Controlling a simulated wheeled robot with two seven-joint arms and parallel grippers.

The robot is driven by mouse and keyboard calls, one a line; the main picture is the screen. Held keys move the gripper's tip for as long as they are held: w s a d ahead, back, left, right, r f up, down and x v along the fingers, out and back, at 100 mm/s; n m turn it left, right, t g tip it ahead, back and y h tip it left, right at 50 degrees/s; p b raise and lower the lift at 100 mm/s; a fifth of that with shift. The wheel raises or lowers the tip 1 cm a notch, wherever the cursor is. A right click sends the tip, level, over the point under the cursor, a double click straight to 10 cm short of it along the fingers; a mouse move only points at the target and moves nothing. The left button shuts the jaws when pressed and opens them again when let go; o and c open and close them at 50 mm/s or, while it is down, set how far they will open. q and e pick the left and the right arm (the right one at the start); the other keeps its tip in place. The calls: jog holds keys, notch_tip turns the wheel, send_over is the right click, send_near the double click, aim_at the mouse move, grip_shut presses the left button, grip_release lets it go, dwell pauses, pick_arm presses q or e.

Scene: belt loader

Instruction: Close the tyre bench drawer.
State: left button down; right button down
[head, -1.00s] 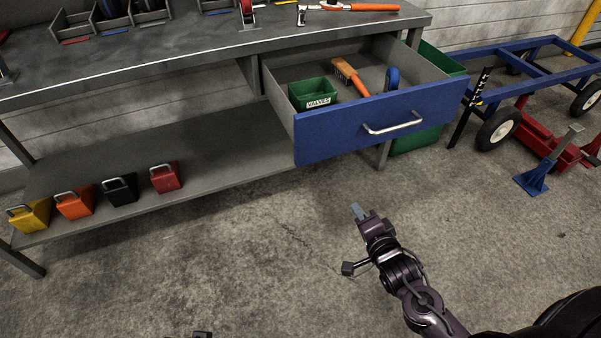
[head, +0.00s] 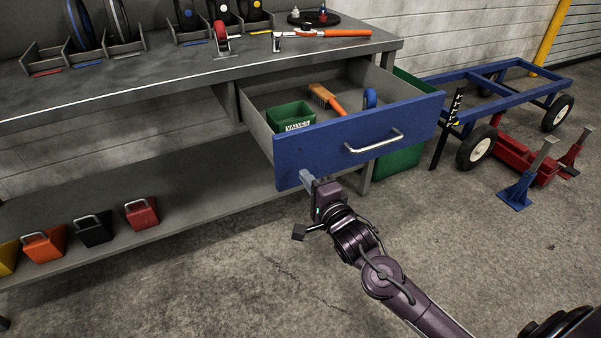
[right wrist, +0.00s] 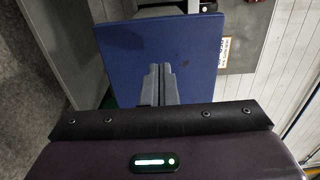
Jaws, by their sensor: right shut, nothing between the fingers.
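The tyre bench drawer (head: 330,147) has a blue front and a silver handle (head: 375,141), and stands pulled out from under the bench top. In it are a green bin marked VALVES (head: 291,116), an orange-handled brush (head: 328,98) and a blue round item (head: 370,98). My right gripper (head: 306,177) is shut and empty, at the lower left part of the drawer front. In the right wrist view its fingers (right wrist: 160,84) point at the blue front (right wrist: 120,50); I cannot tell whether they touch it. My left gripper is not in view.
The bench top (head: 180,75) carries tyre racks, a red caster and an orange-handled tool (head: 325,33). Several coloured weights, one red (head: 141,213), sit on the lower shelf. A green bin (head: 398,160), a blue cart and red jack stand right.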

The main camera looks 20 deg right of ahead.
aim_at(295, 163)
jog(key=shift+w+a, duration=0.1)
jog(key=shift+w, duration=1.15)
jog(key=shift+w+b, duration=0.3)
jog(key=shift+w, duration=0.25)
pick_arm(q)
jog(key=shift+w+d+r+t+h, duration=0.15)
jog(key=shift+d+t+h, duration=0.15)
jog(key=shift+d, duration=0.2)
pick_arm(e)
jog(key=shift+w, duration=0.1)
jog(key=shift+w, duration=0.1)
